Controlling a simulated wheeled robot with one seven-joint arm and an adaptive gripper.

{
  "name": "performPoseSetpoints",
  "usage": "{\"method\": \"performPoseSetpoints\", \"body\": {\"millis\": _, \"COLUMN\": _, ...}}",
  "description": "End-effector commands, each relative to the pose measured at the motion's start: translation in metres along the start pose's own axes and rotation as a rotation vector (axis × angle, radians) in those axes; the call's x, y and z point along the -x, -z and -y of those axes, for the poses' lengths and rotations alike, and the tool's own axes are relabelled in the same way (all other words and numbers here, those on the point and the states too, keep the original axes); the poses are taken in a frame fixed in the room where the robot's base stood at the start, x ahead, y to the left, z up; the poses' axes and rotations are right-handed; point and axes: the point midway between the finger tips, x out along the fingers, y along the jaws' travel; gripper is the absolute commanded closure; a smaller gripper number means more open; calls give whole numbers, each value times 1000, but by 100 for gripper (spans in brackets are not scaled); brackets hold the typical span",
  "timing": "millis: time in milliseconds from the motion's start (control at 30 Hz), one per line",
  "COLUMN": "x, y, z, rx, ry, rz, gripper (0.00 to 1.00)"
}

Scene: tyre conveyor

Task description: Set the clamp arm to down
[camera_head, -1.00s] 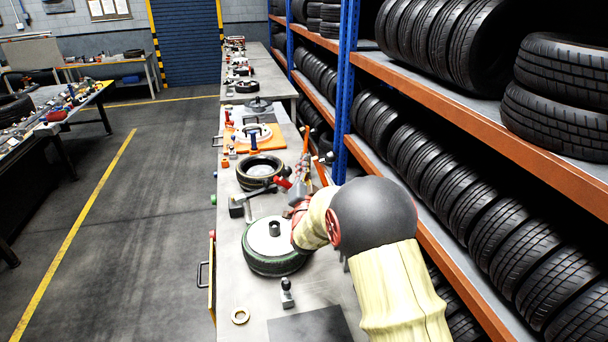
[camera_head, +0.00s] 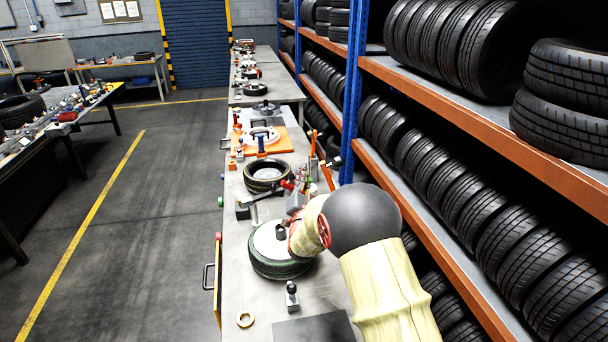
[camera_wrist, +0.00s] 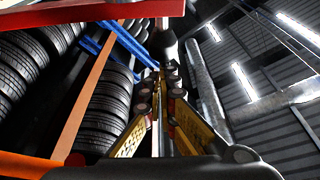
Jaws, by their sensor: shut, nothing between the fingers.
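In the head view a dark clamp arm (camera_head: 262,198) with a red tip slopes up to the right from a dark block on the bench. It lies between the small tyre behind and the green-rimmed wheel in front. My gripper (camera_wrist: 160,92) shows in the wrist view with its yellow-padded fingers pointing up the picture, shut and empty. In the head view my wrist and pale forearm largely hide the gripper, which is just right of the clamp's red tip. I cannot tell whether it touches the clamp.
The green-rimmed wheel (camera_head: 280,262) lies flat on the bench (camera_head: 240,295). A small tyre (camera_head: 267,174) and an orange plate (camera_head: 282,138) lie behind. Tyre racks with orange beams (camera_head: 480,115) stand close on the right. The floor on the left is open.

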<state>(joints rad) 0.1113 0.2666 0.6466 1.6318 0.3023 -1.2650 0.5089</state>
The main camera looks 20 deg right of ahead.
Motion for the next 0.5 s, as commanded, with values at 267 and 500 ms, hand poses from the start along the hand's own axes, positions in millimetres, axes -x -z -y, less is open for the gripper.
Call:
{"method": "performPoseSetpoints", "body": {"millis": 267, "x": 11, "y": -30, "z": 2, "rx": 83, "ry": 30, "rz": 2, "gripper": 100}}
{"method": "performPoseSetpoints", "body": {"millis": 500, "x": 24, "y": -70, "z": 7, "rx": 217, "ry": 78, "rz": 1, "gripper": 100}}
